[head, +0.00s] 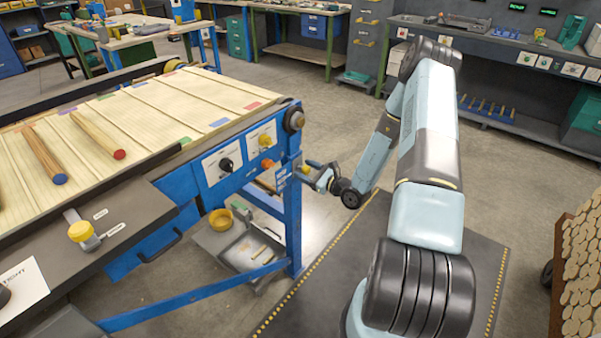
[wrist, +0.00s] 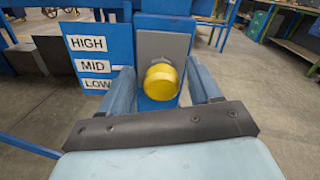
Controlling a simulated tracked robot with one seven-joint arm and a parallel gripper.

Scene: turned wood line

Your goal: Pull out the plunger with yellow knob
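The plunger's round yellow knob (wrist: 161,82) sticks out from a grey plate (wrist: 165,45) on a blue post in the wrist view. My gripper (wrist: 160,72) is open. One finger stands to the left of the knob and one to the right, with gaps on both sides. The knob hides most of the plunger's shaft. In the head view my gripper (head: 309,172) is at the blue post at the conveyor's near right corner. The knob is too small there to tell for sure.
A label plate reading HIGH, MID, LOW (wrist: 91,62) is left of the knob. The conveyor's front panel has a black dial (head: 226,165), another yellow knob (head: 265,140) and an orange knob (head: 268,163). Open floor lies right of the post.

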